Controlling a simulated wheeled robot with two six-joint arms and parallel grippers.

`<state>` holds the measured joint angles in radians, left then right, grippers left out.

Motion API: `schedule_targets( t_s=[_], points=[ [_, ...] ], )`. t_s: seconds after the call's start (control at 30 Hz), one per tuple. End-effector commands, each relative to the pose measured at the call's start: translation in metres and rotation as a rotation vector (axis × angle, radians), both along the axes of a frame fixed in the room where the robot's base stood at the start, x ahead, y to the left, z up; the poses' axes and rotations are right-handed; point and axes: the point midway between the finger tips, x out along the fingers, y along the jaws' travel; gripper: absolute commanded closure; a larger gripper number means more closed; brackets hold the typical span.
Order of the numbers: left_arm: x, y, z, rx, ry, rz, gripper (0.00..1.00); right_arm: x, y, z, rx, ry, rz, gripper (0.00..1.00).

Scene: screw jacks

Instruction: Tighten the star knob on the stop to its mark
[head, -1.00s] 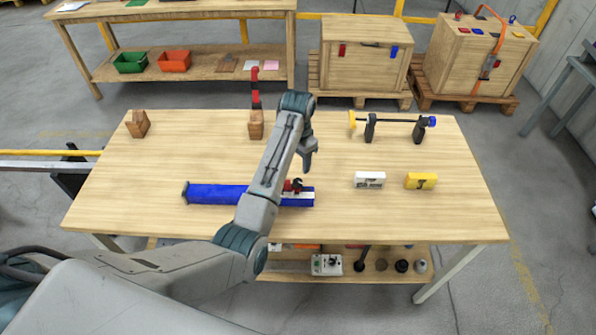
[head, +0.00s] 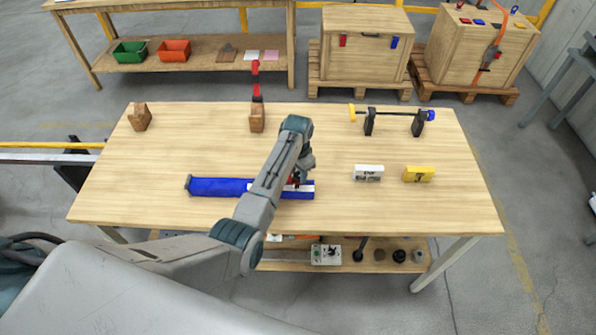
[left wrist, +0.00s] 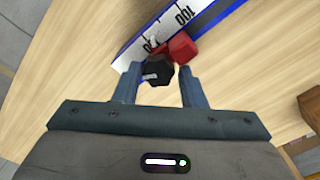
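The blue rail (head: 215,187) lies on the wooden table, with a white scale strip along its right part; the scale (left wrist: 182,17) also shows in the left wrist view. The red stop (left wrist: 183,47) sits on the rail and is mostly hidden behind my gripper in the head view. The black star knob (left wrist: 158,72), with a white line on it, is beside the red stop. My left gripper (head: 304,172) is over the stop. Its fingers are open, one on each side of the knob, with small gaps showing. My right gripper is out of view.
On the table (head: 130,190), a white block (head: 369,173) and a yellow block (head: 418,174) lie to the right. A clamp bar (head: 392,116) on black stands is behind them. Wooden blocks (head: 257,118) stand at the back. The table's front left is clear.

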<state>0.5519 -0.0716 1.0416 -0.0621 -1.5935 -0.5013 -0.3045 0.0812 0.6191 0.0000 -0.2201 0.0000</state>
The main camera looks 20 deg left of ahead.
Motion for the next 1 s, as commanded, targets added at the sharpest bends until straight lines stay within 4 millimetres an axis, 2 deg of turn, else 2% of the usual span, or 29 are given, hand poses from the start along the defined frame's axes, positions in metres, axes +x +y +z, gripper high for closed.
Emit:
schedule_targets(
  t_s=[0.03, 0.1, 0.13, 0.57, 1.0],
  points=[
    [-0.0003, -0.0004, -0.0001, -0.001, 0.001, 0.000, 0.74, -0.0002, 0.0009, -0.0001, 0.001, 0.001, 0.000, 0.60],
    [-0.0003, -0.0004, -0.0001, -0.001, 0.001, 0.000, 0.88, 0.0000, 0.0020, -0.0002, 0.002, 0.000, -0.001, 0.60],
    [-0.0003, -0.0004, 0.0000, -0.001, 0.001, 0.000, 0.91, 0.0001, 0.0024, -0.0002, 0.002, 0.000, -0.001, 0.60],
    [-0.0001, -0.0003, 0.0002, 0.000, 0.001, -0.078, 0.91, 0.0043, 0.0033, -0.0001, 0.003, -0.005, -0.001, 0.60],
    [0.0002, -0.0003, 0.0004, 0.000, 0.001, -0.441, 0.91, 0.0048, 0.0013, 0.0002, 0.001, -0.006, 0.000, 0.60]
  ],
)
